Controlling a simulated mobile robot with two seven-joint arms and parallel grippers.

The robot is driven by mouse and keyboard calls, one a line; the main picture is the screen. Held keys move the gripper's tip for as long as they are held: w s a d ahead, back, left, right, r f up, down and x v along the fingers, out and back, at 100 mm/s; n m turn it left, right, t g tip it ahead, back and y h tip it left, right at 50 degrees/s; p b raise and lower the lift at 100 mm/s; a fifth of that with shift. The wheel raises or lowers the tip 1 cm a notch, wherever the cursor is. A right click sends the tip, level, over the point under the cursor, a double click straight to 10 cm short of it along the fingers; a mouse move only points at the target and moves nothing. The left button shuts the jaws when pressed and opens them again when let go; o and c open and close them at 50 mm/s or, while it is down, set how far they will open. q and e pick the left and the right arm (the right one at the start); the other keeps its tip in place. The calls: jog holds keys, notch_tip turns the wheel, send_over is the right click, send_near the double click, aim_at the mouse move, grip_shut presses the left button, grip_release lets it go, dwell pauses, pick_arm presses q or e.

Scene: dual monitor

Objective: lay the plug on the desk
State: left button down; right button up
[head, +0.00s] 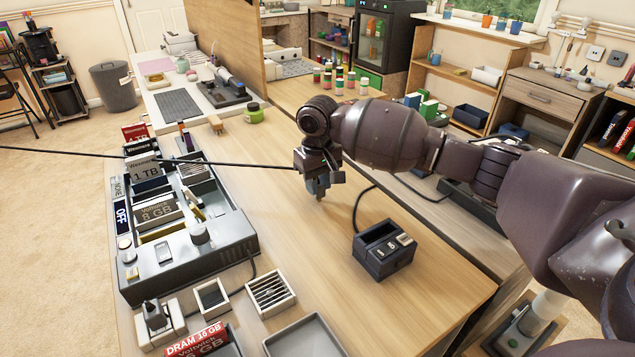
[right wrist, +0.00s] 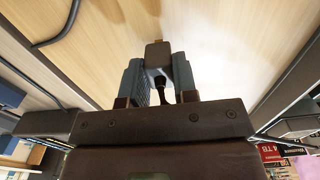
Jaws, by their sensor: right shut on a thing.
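My right gripper (head: 318,186) is over the middle of the wooden desk (head: 420,300), its fingers pointing down. In the right wrist view the gripper (right wrist: 157,72) is shut on the plug (right wrist: 158,52), a small dark brown block with a lighter tip. A dark cord stub runs from the plug back between the fingers. In the head view the gripper hides most of the plug. The plug appears above the bare wood, but the exact gap cannot be told. My left gripper is not in view.
A black device with a socket-like face (head: 384,250) stands right of the gripper. A grey memory console (head: 185,265) stands on the left. A thin black cable (head: 150,157) stretches from the left edge to the gripper. Bare wood lies around and in front of the gripper.

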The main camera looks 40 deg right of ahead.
jog(key=shift+f, duration=0.1)
jog(key=o, duration=0.9)
